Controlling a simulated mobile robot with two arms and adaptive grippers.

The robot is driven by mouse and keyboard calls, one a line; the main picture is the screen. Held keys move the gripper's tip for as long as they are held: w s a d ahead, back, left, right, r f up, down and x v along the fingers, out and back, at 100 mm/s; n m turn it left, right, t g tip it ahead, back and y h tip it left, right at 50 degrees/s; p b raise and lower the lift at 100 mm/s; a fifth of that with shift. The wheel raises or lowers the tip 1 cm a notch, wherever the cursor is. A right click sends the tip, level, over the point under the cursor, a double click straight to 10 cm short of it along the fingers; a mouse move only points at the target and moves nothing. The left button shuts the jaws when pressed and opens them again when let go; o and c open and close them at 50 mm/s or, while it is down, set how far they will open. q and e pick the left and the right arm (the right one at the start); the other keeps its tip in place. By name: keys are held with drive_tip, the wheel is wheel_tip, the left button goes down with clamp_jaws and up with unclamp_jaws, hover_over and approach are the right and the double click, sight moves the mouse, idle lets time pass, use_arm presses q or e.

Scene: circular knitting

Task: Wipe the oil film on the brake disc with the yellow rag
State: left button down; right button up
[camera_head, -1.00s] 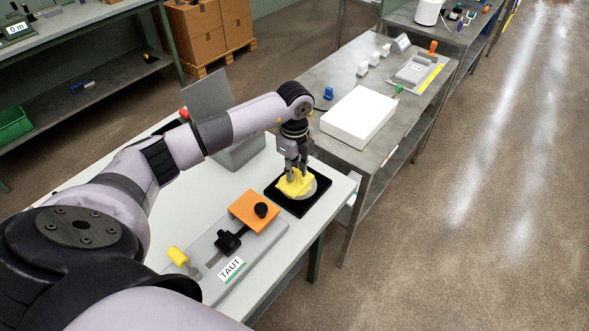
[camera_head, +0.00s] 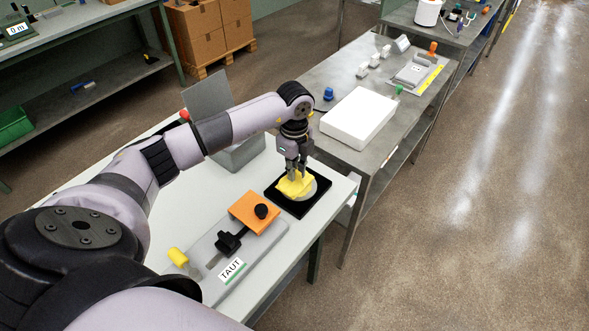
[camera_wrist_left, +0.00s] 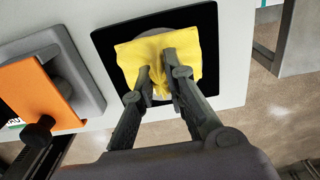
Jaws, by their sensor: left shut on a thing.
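The yellow rag (camera_head: 293,185) lies over the brake disc (camera_head: 318,187) on a black square mat (camera_head: 297,210) near the table's right end. My left gripper (camera_head: 293,173) points down and is shut on the rag. In the left wrist view the rag (camera_wrist_left: 133,56) is spread flat, pinched between the fingertips of my left gripper (camera_wrist_left: 155,72), and covers most of the disc. Only a small grey part of the disc shows there. I cannot make out the oil film. My right gripper is not in view.
On the same table, a grey fixture with an orange block (camera_head: 250,208) and a TAUT label (camera_head: 231,270) stands in front of the mat. A grey upright panel (camera_head: 208,105) stands behind my arm. A metal bench (camera_head: 345,150) with a white box (camera_head: 358,117) is beyond the table's right end.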

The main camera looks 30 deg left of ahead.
use_arm(q)
drive_tip(key=shift+s+d+f, duration=0.1)
drive_tip(key=shift+s+d, duration=0.05)
drive_tip(key=shift+d, duration=0.5)
drive_tip(key=shift+s+d+f, duration=0.1)
drive_tip(key=shift+d, duration=0.5)
drive_tip(key=shift+w+a+r, duration=0.1)
drive_tip(key=shift+w+a, duration=0.05)
drive_tip(key=shift+a, duration=1.45)
drive_tip(key=c, duration=1.9)
unclamp_jaws()
drive_tip(key=shift+w, duration=0.1)
drive_tip(key=shift+r+p, duration=0.3)
drive_tip(key=shift+r, duration=0.15)
drive_tip(key=shift+c, duration=0.3)
